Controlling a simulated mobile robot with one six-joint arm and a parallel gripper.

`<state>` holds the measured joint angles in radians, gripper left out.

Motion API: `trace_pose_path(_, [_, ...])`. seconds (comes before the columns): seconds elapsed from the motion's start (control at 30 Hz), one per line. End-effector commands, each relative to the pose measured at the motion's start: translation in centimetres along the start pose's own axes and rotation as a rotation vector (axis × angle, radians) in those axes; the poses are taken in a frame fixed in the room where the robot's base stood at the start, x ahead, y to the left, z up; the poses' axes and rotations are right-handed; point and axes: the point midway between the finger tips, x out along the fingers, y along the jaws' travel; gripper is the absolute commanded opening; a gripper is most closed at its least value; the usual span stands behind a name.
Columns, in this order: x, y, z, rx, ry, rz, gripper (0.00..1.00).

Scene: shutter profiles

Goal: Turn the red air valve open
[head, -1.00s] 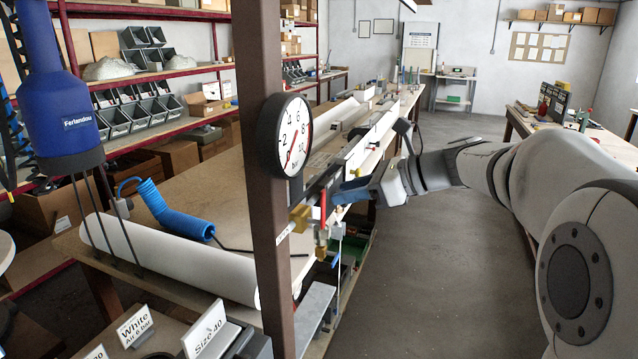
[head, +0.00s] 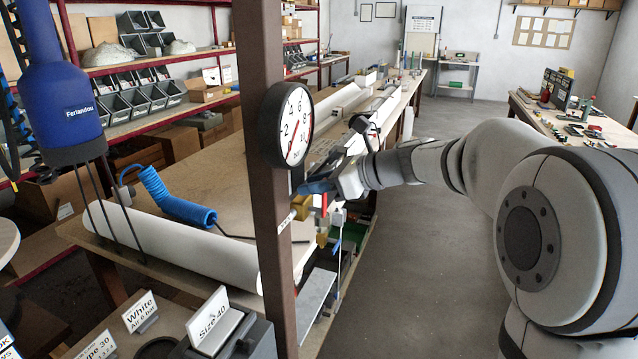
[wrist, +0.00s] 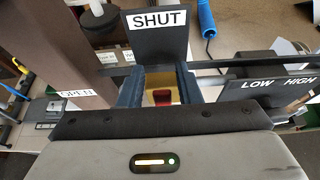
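The red air valve handle (head: 324,203) shows as a small red piece by the brown post, partly hidden by my gripper in the head view. Yellow brass fittings (head: 303,207) sit beside and below it. My gripper (head: 318,186) is at the valve, its dark blue fingers just above the handle. In the wrist view the fingers stand apart, and the red handle (wrist: 162,96) with yellow brass shows between them. I cannot tell whether either finger touches it. A SHUT sign (wrist: 157,22) stands just beyond the fingers, and an OPEN label (wrist: 77,93) is to the left.
The brown post (head: 262,200) carries a round pressure gauge (head: 290,126) close above my gripper. A LOW/HIGH label (wrist: 278,85) is to the right in the wrist view. A long bench with white profiles (head: 170,245) and a blue coiled hose (head: 175,203) lies behind. The floor aisle is clear.

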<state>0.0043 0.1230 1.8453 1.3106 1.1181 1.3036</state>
Motion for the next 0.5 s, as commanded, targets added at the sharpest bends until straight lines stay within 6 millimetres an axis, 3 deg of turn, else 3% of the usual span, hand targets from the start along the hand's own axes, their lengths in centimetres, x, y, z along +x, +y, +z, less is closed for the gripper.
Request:
trace_pose_path(0.37, [0.02, 0.05, 0.02, -0.001, 0.0, 0.001, 0.0])
trace_pose_path(0.5, [0.03, 0.07, 0.02, -0.001, 0.0, 0.002, 0.0])
